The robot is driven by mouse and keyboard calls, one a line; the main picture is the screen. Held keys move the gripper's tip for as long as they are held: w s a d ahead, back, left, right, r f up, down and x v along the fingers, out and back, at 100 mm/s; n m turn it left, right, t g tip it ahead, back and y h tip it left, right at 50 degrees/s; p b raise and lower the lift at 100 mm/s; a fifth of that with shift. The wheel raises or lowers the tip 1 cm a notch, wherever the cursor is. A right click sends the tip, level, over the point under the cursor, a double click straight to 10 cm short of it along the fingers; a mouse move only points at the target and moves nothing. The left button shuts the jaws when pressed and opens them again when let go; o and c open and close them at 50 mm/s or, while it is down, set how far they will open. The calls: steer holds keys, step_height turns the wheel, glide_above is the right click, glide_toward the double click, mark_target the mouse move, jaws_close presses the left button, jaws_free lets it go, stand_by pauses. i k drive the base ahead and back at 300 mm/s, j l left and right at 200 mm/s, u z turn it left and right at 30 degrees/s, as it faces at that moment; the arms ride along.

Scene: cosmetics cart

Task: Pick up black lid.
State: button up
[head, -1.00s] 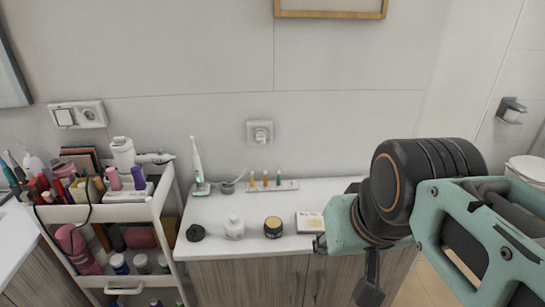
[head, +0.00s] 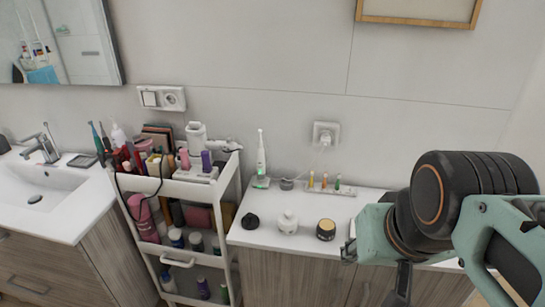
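A small round black lid (head: 250,221) lies on the white countertop (head: 290,242), near its left end. To its right stands a white jar or bottle (head: 288,223), then a dark jar with a gold-toned top (head: 325,230). My gripper (head: 400,287) is only partly in view at the bottom right, below my arm. It is well to the right of the black lid and apart from it. The arm hides much of the gripper, so its opening does not show.
A crowded white cart (head: 185,188) stands against the left end of the counter. Behind the lid are an electric toothbrush (head: 261,162) and a tray of small bottles (head: 335,193). A sink (head: 40,190) is at far left. My arm covers the counter's right side.

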mark_target(250, 220)
steer(key=i+j+u, duration=0.55)
steer(key=i+u, duration=0.25)
steer(key=k+l, duration=0.1)
steer(key=l, duration=0.25)
steer(key=i+j+u, duration=0.1)
steer(key=j, duration=0.25)
steer(key=i, duration=0.1)
